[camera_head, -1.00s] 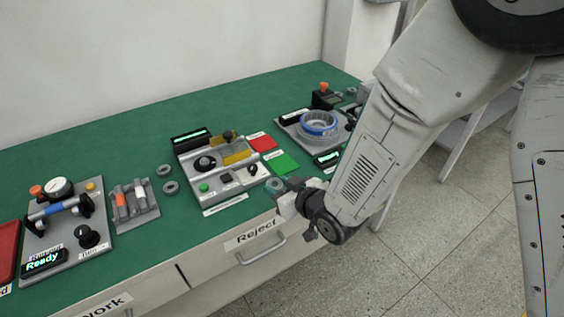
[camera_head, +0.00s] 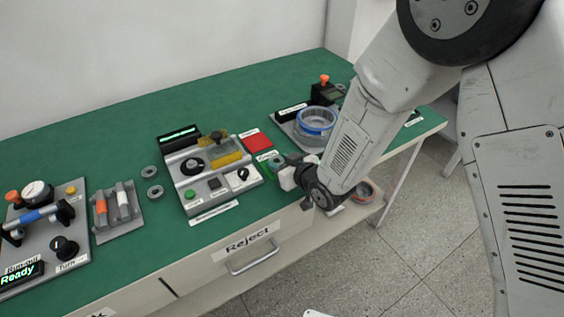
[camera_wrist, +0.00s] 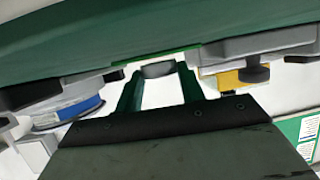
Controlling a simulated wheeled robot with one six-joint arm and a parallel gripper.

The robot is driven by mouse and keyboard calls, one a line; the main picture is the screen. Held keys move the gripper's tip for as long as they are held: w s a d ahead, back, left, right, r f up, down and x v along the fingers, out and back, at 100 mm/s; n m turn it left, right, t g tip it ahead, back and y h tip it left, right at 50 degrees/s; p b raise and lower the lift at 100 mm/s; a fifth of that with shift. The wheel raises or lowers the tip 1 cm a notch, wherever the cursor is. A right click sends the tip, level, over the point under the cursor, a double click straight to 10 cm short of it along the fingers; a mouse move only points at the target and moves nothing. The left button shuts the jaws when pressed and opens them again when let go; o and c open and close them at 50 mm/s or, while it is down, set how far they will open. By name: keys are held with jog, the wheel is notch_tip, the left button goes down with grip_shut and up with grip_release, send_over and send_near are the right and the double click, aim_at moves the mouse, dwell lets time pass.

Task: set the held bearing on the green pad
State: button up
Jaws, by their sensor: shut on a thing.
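My gripper (camera_head: 279,165) is shut on a small grey bearing (camera_wrist: 158,70), which sits between the two green fingertips in the wrist view. In the head view the fingertips largely hide the bearing. The green pad (camera_head: 265,156) lies on the green bench in front of the red pad, and my gripper is at its right edge, partly covering it. In the wrist view the green pad (camera_wrist: 178,53) is a thin bright strip just beyond the bearing. A narrow gap seems to show there, but I cannot tell the exact height.
The red pad (camera_head: 257,142) lies behind the green one. A grey tester with a yellow block (camera_head: 226,159) stands just left. A fixture with a blue ring (camera_head: 316,120) stands at right. Two loose bearings (camera_head: 155,192) lie left. The bench's front edge is close to my gripper.

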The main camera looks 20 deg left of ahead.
jog(key=shift+f, duration=0.25)
jog(key=o, duration=1)
jog(key=shift+r, duration=0.2)
jog(key=v, duration=1.2)
jog(key=shift+s+f, duration=0.1)
jog(key=shift+f, duration=0.05)
